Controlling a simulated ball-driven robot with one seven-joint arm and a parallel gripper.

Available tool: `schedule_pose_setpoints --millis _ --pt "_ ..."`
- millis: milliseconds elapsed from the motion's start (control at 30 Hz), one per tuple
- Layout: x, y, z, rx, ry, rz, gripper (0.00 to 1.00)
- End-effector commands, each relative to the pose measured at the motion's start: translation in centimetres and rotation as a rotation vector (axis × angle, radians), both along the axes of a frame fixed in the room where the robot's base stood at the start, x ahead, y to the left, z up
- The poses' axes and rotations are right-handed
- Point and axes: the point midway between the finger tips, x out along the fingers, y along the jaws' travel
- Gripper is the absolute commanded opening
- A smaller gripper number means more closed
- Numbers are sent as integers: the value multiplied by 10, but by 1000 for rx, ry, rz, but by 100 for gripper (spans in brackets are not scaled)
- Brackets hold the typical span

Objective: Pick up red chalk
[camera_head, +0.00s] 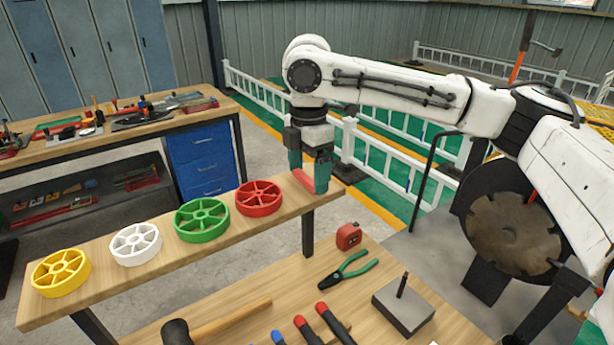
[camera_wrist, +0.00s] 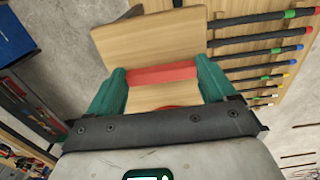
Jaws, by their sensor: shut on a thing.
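The red chalk (camera_head: 302,179) is a short red bar at the right end of the raised wooden shelf (camera_head: 120,258). My gripper (camera_head: 309,181) has green fingers and points down over that end of the shelf. In the wrist view the red chalk (camera_wrist: 162,73) spans the space between the two green fingers, touching both. My gripper (camera_wrist: 162,78) is shut on it. I cannot tell for sure whether the chalk still touches the shelf surface.
Red (camera_head: 258,197), green (camera_head: 202,219), white (camera_head: 135,243) and yellow (camera_head: 61,272) spoked wheels stand left along the shelf. The lower bench holds a tape measure (camera_head: 348,235), green pliers (camera_head: 348,270) and a hammer (camera_head: 215,322). A tool-covered workbench (camera_head: 100,139) stands behind left.

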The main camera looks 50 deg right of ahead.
Motion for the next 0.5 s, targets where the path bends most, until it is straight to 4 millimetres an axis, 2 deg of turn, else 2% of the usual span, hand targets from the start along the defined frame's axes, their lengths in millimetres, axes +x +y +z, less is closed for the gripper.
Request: schedule_pose_setpoints --millis 233,367,500 --pt "1 0 11 0 -1 -1 55" --pt "1 0 30 -1 -2 -1 55" --pt "-23 1 56 0 -4 1 55"
